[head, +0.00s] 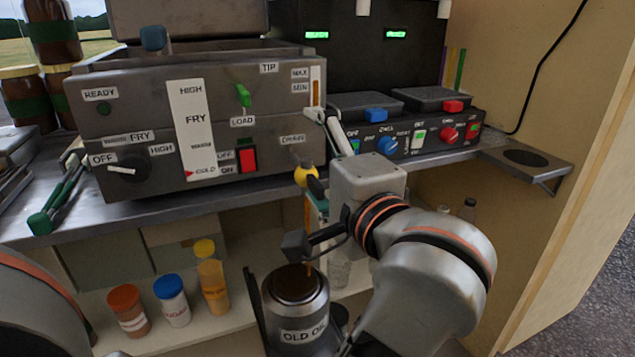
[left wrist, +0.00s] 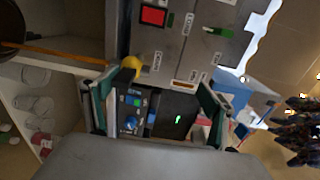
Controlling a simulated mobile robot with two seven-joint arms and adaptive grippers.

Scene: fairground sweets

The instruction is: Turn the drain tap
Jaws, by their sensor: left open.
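The grey fryer (head: 225,110) stands on the counter. Its drain tap with a yellow knob (head: 306,176) sits low at its front right; the knob also shows in the left wrist view (left wrist: 131,66). A thin amber stream (head: 307,235) runs down from the tap area into the metal pot labelled OLD OIL (head: 303,336), which holds dark liquid. My left gripper (head: 324,163) is open beside the tap. In the left wrist view its green-padded fingers (left wrist: 156,92) are apart, with the knob close by the left finger's tip. I cannot tell whether they touch. My right gripper is out of view.
Green-handled tongs (head: 58,200) lie on the counter left. A control box with red and blue knobs (head: 415,138) stands right of the fryer.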

